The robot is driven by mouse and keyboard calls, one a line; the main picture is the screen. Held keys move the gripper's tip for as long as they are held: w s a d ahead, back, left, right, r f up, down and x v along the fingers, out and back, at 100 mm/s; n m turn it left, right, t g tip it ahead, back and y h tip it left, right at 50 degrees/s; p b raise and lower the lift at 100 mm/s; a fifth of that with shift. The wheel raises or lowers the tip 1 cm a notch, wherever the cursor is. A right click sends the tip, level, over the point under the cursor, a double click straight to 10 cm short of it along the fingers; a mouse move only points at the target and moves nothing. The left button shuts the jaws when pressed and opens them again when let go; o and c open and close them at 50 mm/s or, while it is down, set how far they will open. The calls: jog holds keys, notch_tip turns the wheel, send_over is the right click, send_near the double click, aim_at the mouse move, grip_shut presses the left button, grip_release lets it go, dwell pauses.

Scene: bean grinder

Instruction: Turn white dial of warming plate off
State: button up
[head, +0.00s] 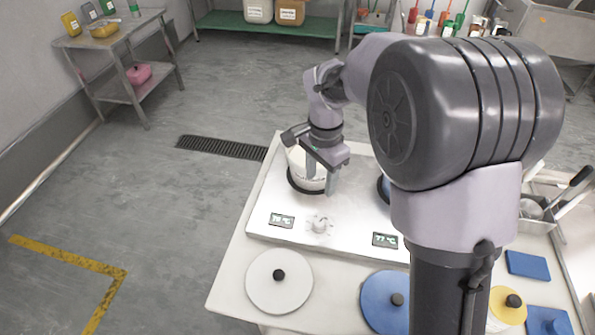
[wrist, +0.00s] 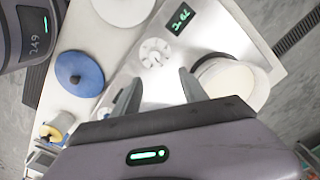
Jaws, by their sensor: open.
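The white warming plate (head: 345,222) stands on a pale table, with one display on its left and one on its right. The white dial (head: 320,225) sits on its front strip between the displays. In the wrist view the dial (wrist: 154,52) shows as a round knob with a raised grip, just beyond my fingertips. My gripper (head: 321,184) is open and empty, pointing down above the plate, behind the dial and by the white pot (head: 297,160). In the wrist view my gripper (wrist: 160,82) has its fingers spread, apart from the dial.
The pot (wrist: 236,82) stands close to one finger. My arm hides much of the plate's right side.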

aim_at(319, 222)
jog(key=f+b, duration=0.2)
jog(key=f, duration=0.3)
jog(key=s+f+b, duration=0.1)
jog(key=f+b, duration=0.1)
jog(key=f, duration=0.4)
jog(key=f+b, duration=0.2)
jog(key=f, duration=0.4)
jog(key=shift+s+d, duration=0.15)
jog(key=shift+d, duration=0.2)
grip_shut()
